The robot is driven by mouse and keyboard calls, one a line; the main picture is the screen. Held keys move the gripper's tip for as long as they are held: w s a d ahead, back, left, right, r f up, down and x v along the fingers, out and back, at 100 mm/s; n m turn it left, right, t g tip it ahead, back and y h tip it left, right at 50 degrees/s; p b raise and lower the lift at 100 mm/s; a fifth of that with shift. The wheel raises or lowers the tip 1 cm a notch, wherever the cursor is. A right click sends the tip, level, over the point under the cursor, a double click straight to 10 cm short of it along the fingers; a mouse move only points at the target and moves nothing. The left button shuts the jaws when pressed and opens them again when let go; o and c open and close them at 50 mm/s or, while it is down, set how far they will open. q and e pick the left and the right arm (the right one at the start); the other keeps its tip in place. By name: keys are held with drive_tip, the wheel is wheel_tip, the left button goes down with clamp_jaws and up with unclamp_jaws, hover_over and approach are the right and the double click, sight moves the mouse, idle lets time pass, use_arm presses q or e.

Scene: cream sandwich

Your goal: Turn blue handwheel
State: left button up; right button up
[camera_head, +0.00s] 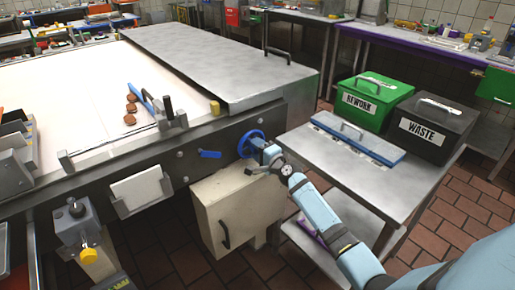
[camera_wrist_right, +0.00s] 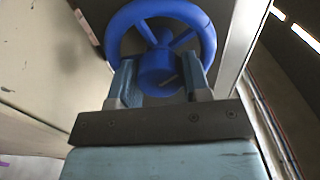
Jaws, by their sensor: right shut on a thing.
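The blue handwheel (camera_head: 250,143) sits on the dark side panel of the conveyor machine, near its right end. In the right wrist view the handwheel (camera_wrist_right: 208,28) shows its rim, spokes and round hub. My right gripper (camera_head: 263,150) reaches it from the front right. In the right wrist view the two fingers of my right gripper (camera_wrist_right: 160,78) lie on either side of the hub, shut on it. The rim is beyond the fingertips. My left gripper is not in view.
A metal table (camera_head: 330,160) at right holds a green REWORK bin (camera_head: 372,98), a black WASTE bin (camera_head: 432,126) and a blue-edged tray (camera_head: 380,150).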

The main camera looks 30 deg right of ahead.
drive_tip(key=m, duration=0.3)
drive_tip(key=shift+p, duration=0.4)
drive_tip(key=m+p, duration=0.1)
drive_tip(key=m, duration=0.2)
drive_tip(key=shift+r+m, duration=0.1)
drive_tip(key=shift+m, duration=0.2)
drive_tip(key=shift+m+p, duration=0.6)
drive_tip(key=shift+m, duration=0.3)
drive_tip(key=shift+m+p, duration=0.55)
drive_tip(key=shift+m, duration=0.55)
drive_tip(key=shift+m+p, duration=0.4)
drive_tip(key=shift+m, duration=0.4)
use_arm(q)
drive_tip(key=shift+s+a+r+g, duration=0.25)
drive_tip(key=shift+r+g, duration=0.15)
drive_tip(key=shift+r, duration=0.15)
use_arm(e)
drive_tip(key=shift+m, duration=0.3)
drive_tip(key=o, duration=0.9)
